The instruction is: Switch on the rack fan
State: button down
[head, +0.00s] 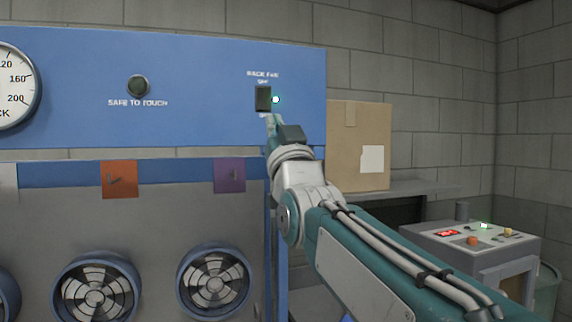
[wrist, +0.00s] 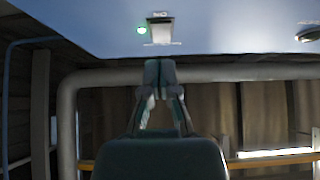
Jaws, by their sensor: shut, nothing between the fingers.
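The rack fan switch (head: 263,98) is a dark rocker on the blue panel (head: 200,75), under the label "RACK FAN". A small green light (head: 276,99) glows just to its right. My gripper (head: 272,122) is shut and empty, with its tip just below the switch in the head view. In the wrist view, the switch (wrist: 160,31) shows above the shut fingers (wrist: 160,72), with a lit green light (wrist: 141,30) beside it. A gap shows between the fingertips and the switch in that view. I cannot tell the rocker's position for certain.
A dark round "SAFE TO TOUCH" lamp (head: 138,86) and a gauge (head: 12,85) are to the left. Several round fans (head: 214,284) sit below. A cardboard box (head: 358,145) stands on a shelf at right, near a control console (head: 475,240). A grey pipe (wrist: 230,73) crosses the wrist view.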

jog(key=w+f+v, duration=0.1)
jog(key=v, duration=0.7)
jog(key=shift+a+f, duration=0.2)
jog(key=shift+a, duration=0.1)
jog(key=shift+a, duration=0.1)
